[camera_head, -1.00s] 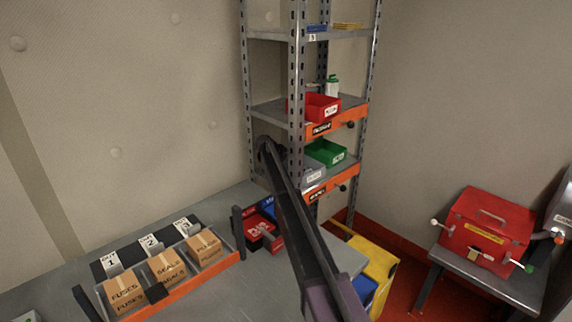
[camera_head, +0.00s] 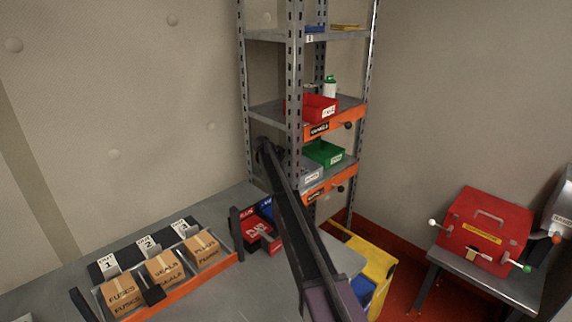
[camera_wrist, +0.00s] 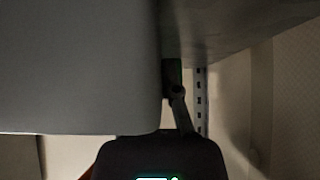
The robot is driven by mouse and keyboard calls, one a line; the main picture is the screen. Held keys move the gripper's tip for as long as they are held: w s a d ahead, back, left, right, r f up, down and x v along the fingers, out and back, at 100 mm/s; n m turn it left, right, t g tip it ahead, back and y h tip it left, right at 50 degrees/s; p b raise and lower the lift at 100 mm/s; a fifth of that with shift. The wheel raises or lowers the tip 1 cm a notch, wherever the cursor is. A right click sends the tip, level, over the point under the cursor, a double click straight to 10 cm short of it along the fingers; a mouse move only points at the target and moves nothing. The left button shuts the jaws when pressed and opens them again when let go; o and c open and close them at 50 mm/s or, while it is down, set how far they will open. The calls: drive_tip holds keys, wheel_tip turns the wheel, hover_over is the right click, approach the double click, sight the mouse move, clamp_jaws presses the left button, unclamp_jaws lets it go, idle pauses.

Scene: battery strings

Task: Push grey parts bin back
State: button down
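The grey parts bin (camera_head: 312,176) sits at the front of the rack's lower orange-edged shelf, left of a green bin (camera_head: 324,152). Its left part is hidden by the rack post and my arm. My gripper (camera_head: 266,150) is at the rack's left side, beside the bin, small and dark in the head view. In the wrist view one dark finger (camera_wrist: 178,98) shows next to a large smooth grey surface, which looks like the bin close up. I cannot tell whether they touch. The second finger is not clearly visible.
A red bin (camera_head: 318,107) stands on the shelf above. The rack post (camera_head: 296,80) rises right beside my arm. A red case (camera_head: 485,228) stands at right.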

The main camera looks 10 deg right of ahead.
drive_tip(key=shift+w+a, duration=0.8)
drive_tip(key=shift+w, duration=0.3)
drive_tip(key=c, duration=0.7)
unclamp_jaws()
